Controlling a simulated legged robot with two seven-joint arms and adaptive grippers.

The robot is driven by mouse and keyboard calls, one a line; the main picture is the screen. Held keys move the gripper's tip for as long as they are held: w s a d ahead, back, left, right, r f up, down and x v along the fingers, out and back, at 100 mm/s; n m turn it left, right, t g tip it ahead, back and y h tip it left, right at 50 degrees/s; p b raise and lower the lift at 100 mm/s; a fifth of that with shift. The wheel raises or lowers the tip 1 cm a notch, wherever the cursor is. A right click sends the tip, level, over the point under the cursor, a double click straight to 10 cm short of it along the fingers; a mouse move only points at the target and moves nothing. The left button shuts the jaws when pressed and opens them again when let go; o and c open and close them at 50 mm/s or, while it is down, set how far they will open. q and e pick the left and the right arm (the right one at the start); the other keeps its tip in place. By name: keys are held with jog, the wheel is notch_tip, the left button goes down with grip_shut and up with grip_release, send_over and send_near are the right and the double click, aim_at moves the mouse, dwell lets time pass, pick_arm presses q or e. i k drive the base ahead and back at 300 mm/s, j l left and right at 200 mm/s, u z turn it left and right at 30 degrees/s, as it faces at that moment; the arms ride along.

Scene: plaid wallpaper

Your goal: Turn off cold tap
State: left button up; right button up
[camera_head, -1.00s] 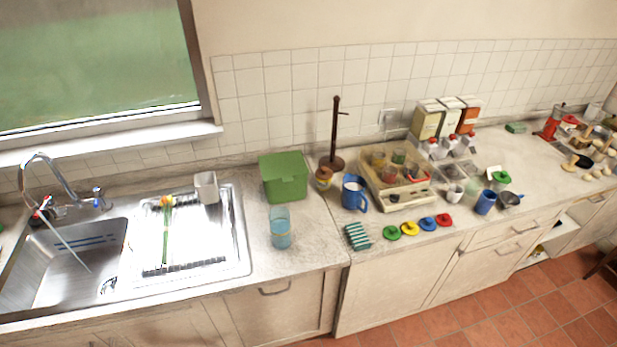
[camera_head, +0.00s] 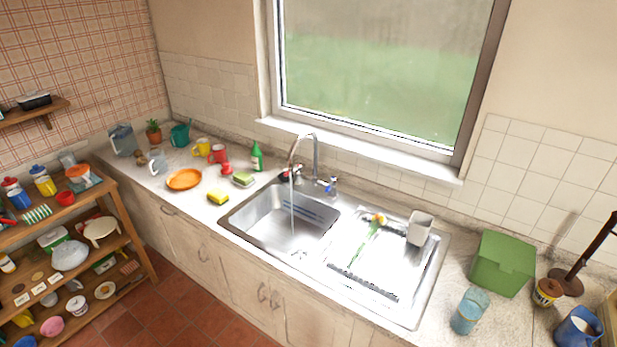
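The cold tap, with a blue mark on its handle (camera_head: 332,185), stands behind the sink at the right of the tall curved spout (camera_head: 314,150). A tap with a red part (camera_head: 285,176) is at the left of the spout. A thin stream of water (camera_head: 291,210) falls from the spout into the metal sink basin (camera_head: 270,222). Neither of my grippers is in view.
On the draining board (camera_head: 420,290) lie a green brush (camera_head: 365,240) and a whitish cup (camera_head: 420,227). A green box (camera_head: 502,262) and a blue glass (camera_head: 469,310) stand to the right. A green bottle (camera_head: 257,157), sponge (camera_head: 217,197) and orange plate (camera_head: 184,180) are left. A wooden shelf (camera_head: 140,245) stands at far left.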

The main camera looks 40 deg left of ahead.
aim_at(333, 180)
jog(key=u, duration=1.1)
jog(key=i+j+z, duration=0.2)
jog(key=i+j, duration=0.15)
jog(key=i+j+z, duration=0.35)
jog(key=i+j, duration=0.2)
jog(key=j, duration=0.25)
